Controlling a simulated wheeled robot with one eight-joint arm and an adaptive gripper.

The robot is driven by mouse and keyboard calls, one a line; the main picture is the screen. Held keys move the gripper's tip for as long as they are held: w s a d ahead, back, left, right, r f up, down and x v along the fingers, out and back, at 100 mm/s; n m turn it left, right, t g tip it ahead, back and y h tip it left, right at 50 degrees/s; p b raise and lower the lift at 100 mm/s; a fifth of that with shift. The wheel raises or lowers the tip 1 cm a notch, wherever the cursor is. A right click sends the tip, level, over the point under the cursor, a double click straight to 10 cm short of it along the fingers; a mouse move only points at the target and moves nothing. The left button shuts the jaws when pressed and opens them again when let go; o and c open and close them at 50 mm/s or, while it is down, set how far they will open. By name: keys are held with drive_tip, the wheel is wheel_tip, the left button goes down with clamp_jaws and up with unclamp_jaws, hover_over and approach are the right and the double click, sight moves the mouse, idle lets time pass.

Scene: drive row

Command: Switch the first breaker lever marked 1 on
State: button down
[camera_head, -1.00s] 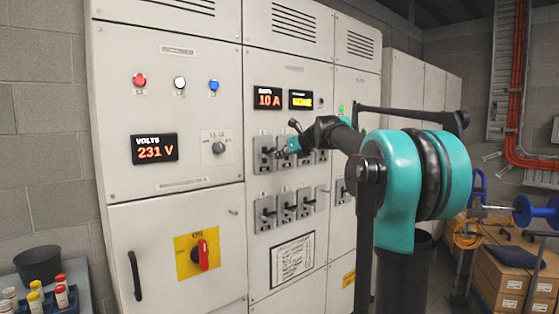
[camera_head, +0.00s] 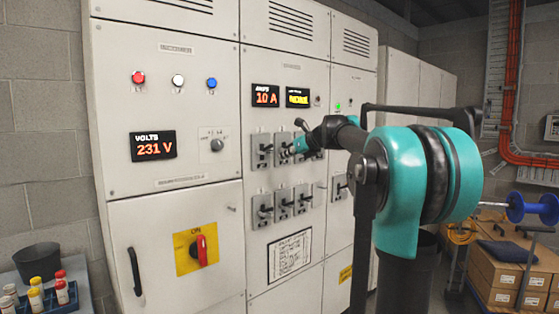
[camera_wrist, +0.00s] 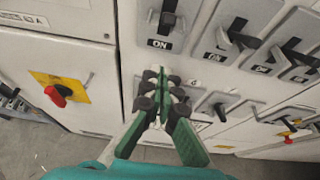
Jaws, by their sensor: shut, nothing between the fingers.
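The breaker at the left end of the upper row (camera_head: 262,151) is a grey plate with a black lever. In the wrist view this plate (camera_wrist: 150,37) is at the top, with its lever (camera_wrist: 169,12) and an ON label below the lever. The number marks are too small to read. My gripper (camera_wrist: 158,76) has green fingers with dark joints, shut and empty, below that plate in the wrist view. In the head view my gripper (camera_head: 290,150) is in front of the upper row, right of the first breaker. I cannot tell whether it touches anything.
More levers (camera_wrist: 238,34) stand close by on the right. A lower row of breakers (camera_head: 283,204) sits beneath, partly hidden by my gripper in the wrist view. A red rotary switch on a yellow plate (camera_head: 186,262) is at lower left. A tray of bottles (camera_head: 66,304) stands far left.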

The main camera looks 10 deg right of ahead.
drive_tip(key=s+d+r, duration=0.1)
drive_tip(key=r, duration=0.1)
drive_tip(key=s+d+r, duration=0.1)
drive_tip(key=s+r, duration=0.1)
drive_tip(key=shift+s+d+r, duration=0.1)
drive_tip(key=shift+s+d, duration=0.05)
drive_tip(key=shift+s, duration=0.15)
drive_tip(key=s+a+f+n+g+h, duration=0.1)
drive_tip(key=s+f+n, duration=0.4)
drive_tip(key=f, duration=0.5)
drive_tip(key=s+f+n+g+h, duration=0.15)
drive_tip(key=s+f+n, duration=0.35)
drive_tip(key=f, duration=0.5)
drive_tip(key=s+a+f+n+g, duration=0.1)
drive_tip(key=s+f+n+g, duration=0.1)
drive_tip(key=s+f+n, duration=0.6)
drive_tip(key=s+d+f+n+g+h, duration=0.1)
drive_tip(key=s+f+n, duration=0.4)
drive_tip(key=s+f, duration=0.5)
drive_tip(key=s+d+f+n+g+h, duration=0.1)
drive_tip(key=s+d+f+n+h, duration=0.2)
drive_tip(key=s+f+n, duration=0.3)
drive_tip(key=s+d+f, duration=0.1)
drive_tip(key=s+f, duration=0.2)
drive_tip(key=f, duration=0.4)
drive_tip(key=shift+s+d+f+h, duration=0.15)
drive_tip(key=shift+s+f+h, duration=0.1)
drive_tip(key=shift+s+h, duration=0.15)
